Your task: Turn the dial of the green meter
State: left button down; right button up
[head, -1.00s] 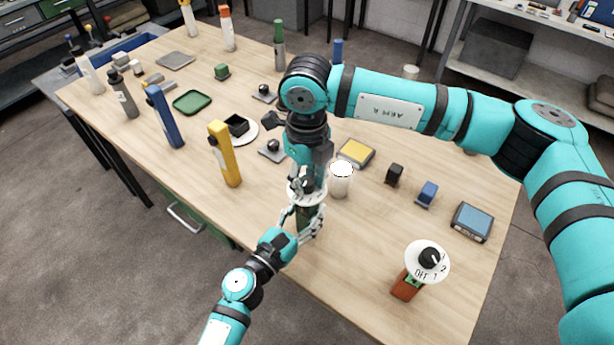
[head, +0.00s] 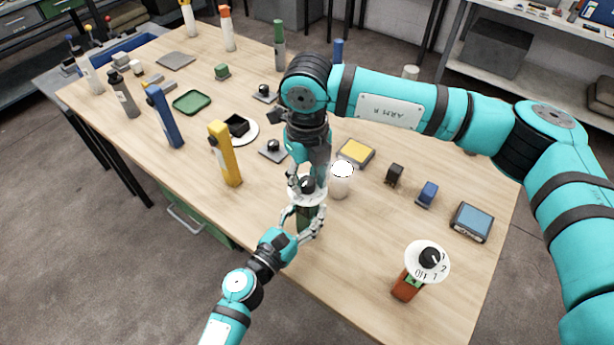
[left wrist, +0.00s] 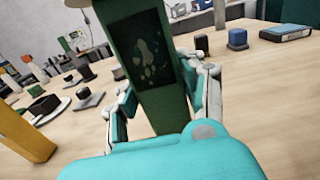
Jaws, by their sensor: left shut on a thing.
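The green meter (head: 305,217) stands upright near the front edge of the table. Its round white dial plate (head: 293,192) has a black knob (head: 307,184) on top. My left gripper (head: 303,224) is shut on the meter's body from the front. In the left wrist view the green body (left wrist: 150,70) stands between the two fingers, with a dark panel facing me. My right gripper (head: 315,172) points down just above the knob. Its fingers are partly hidden and small, so I cannot tell their opening or whether they touch the knob.
A white cup (head: 341,182) stands close to the right of the meter. A yellow upright block (head: 224,155) is to the left. A red meter (head: 406,287) with an OFF-1-2 dial stands at the front right. Bare table lies between the two meters.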

aim_at(307, 180)
jog(key=shift+o, duration=1.4)
jog(key=shift+r, duration=0.1)
notch_tip(307, 180, up, 12)
pick_arm(q)
jog(key=c, duration=0.7)
grip_release()
jog(key=shift+o, duration=0.2)
jog(key=v, duration=1.2)
